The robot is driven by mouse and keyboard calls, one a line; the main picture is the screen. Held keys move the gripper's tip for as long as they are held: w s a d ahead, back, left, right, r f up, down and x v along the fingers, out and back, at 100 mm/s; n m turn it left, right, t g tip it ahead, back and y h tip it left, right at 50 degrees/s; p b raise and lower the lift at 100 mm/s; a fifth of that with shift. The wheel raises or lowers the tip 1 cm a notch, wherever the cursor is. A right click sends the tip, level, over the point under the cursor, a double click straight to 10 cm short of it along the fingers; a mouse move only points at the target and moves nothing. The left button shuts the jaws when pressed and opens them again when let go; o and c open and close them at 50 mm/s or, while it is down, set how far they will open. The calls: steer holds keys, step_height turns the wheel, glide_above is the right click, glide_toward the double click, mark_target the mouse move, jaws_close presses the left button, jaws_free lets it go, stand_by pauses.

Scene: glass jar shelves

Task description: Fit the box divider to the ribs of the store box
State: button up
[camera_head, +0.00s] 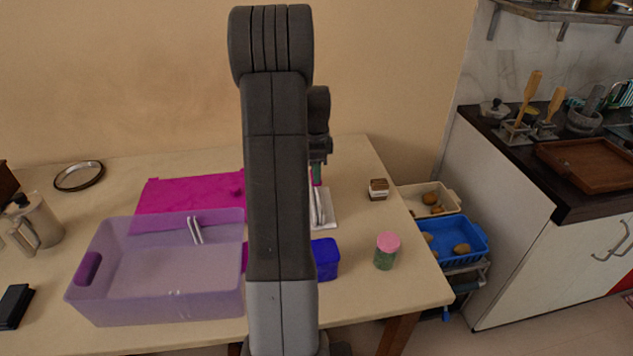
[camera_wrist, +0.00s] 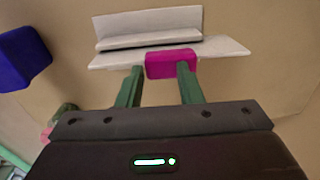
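The store box (camera_head: 160,307) is a see-through purple open box at the table's front left, with pale upright ribs (camera_head: 196,230) on its far wall. A white piece, apparently the box divider in a white stand (camera_head: 327,222), is right of my arm; the wrist view shows a white upright panel (camera_wrist: 150,27) and a magenta block (camera_wrist: 171,64), which looks like its grip. The right finger overlaps the block in the picture; contact cannot be told. My arm hides the store box's right end.
A magenta sheet (camera_head: 175,198) lies behind the store box. A blue box (camera_head: 326,259) and a pink-lidded green jar (camera_head: 386,256) stand in front of the white stand. A small brown-and-white jar (camera_head: 378,190) is to its right. A metal pitcher (camera_head: 42,222) stands far left.

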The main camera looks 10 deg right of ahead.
steer(key=shift+s+a+f, duration=0.1)
steer(key=shift+a+f, duration=0.05)
steer(key=shift+f, duration=0.95)
steer(key=shift+w+p, duration=0.3)
steer(key=shift+w, duration=0.15)
jaws_close()
steer(key=shift+w+d+r+p, duration=0.1)
steer(key=shift+w+r+p, duration=0.2)
steer(key=shift+r+p, duration=0.3)
steer(key=shift+w+d+r+p, duration=0.1)
steer(key=shift+w+r+p, duration=0.2)
steer(key=shift+r+p, duration=0.25)
stand_by(0.4)
steer(key=c, duration=0.6)
jaws_free()
steer(key=shift+r, duration=0.15)
